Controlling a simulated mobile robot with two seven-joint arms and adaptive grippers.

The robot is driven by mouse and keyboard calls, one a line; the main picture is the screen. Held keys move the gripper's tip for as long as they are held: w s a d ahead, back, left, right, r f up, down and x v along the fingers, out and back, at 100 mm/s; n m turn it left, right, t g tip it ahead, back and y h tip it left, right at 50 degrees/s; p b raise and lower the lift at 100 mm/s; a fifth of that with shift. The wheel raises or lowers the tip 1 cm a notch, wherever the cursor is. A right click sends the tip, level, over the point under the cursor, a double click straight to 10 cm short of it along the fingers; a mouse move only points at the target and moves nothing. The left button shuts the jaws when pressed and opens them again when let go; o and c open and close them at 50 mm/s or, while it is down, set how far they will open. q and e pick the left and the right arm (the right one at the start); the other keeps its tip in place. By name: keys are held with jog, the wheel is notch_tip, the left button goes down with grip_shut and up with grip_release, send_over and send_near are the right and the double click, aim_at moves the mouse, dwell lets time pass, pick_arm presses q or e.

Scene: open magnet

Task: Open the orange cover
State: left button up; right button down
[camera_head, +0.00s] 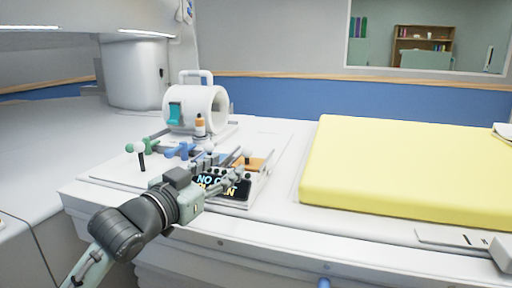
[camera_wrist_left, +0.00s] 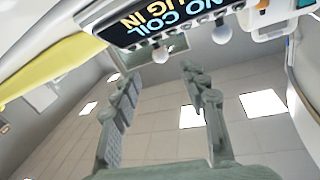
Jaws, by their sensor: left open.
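The orange cover (camera_head: 250,163) is a small flat piece on the right side of the white panel, behind the dark display (camera_head: 236,190). It lies flat, as far as I can tell, and is partly hidden by small knobs and my gripper. My left gripper (camera_head: 242,175) is over the display, close in front of the cover. In the left wrist view its two fingers (camera_wrist_left: 162,69) are spread with nothing between them. The display (camera_wrist_left: 165,18) shows at the top there, and a small orange strip (camera_wrist_left: 268,37) lies at the upper right. Contact cannot be told.
A white ring-shaped coil (camera_head: 205,108) with a teal part stands behind the panel. A yellow mattress (camera_head: 400,165) fills the right side.

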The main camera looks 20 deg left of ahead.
aim_at(244, 153)
pick_arm(q)
jog(key=shift+w+r, duration=0.1)
jog(key=shift+w, duration=0.2)
jog(key=shift+w+d, duration=0.1)
jog(key=shift+w, duration=0.2)
jog(key=p+x, duration=0.1)
jog(key=x, duration=0.5)
jog(key=shift+w+d, duration=0.1)
jog(key=shift+w, duration=0.1)
pick_arm(e)
jog(key=s+f, duration=0.2)
jog(key=f, duration=0.1)
jog(key=shift+s+d+f, duration=0.15)
jog(key=shift+d+f, duration=0.1)
jog(key=shift+d, duration=0.15)
pick_arm(q)
jog(key=shift+c, duration=0.6)
grip_shut()
